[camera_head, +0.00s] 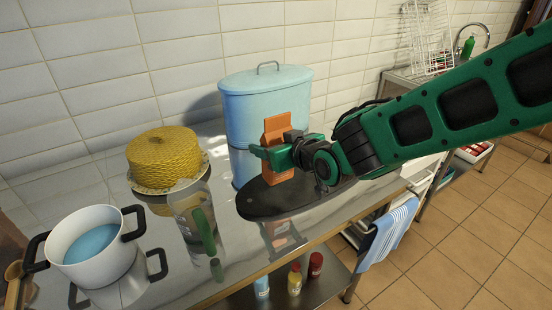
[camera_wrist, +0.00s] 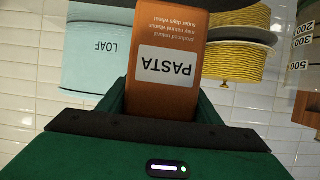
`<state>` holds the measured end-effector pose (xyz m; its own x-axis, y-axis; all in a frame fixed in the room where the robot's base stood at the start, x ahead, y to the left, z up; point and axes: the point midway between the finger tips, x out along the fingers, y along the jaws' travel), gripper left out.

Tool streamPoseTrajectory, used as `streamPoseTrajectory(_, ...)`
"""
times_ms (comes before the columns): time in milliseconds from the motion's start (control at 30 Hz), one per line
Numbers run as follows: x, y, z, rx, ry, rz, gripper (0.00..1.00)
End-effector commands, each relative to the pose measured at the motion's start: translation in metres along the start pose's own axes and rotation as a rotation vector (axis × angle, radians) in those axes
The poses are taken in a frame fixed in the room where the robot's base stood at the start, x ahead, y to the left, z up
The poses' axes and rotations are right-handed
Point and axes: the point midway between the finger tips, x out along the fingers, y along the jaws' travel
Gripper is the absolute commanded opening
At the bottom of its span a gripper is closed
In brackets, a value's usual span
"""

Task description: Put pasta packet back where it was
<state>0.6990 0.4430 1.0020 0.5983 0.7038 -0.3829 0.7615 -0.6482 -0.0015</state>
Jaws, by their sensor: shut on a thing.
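The pasta packet (camera_head: 276,130) is an orange-brown box, upright in the head view. My gripper (camera_head: 274,157) is shut on its middle part, with a green finger across it. In the wrist view the packet (camera_wrist: 166,60) shows upside down with a white PASTA label, between my gripper's green fingers (camera_wrist: 165,108). The packet is over a dark oval board (camera_head: 262,203) on the steel counter. I cannot tell whether its lower end touches the board.
A light blue lidded bin (camera_head: 262,100), marked LOAF, stands just behind the packet. A yellow woven dome (camera_head: 164,157), a clear measuring jug (camera_head: 188,208) and a white pot (camera_head: 94,240) stand to the left. Bare counter (camera_head: 225,268) lies in front.

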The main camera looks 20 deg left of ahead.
Motion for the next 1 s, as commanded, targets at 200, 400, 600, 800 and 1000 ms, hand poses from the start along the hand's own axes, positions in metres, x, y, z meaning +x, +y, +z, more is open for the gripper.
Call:
streamPoseTrajectory(200, 0.003, 0.013, 0.007, 0.0, 0.001, 0.0, 0.33)
streamPoseTrajectory(400, 0.01, 0.012, 0.025, 0.0, -0.002, -0.001, 0.33)
streamPoseTrajectory(600, 0.018, 0.012, 0.044, 0.0, 0.0, -0.001, 0.33)
streamPoseTrajectory(800, 0.018, 0.013, 0.044, 0.0, 0.001, 0.0, 0.33)
streamPoseTrajectory(1000, 0.018, 0.013, 0.045, 0.0, 0.002, 0.0, 0.73)
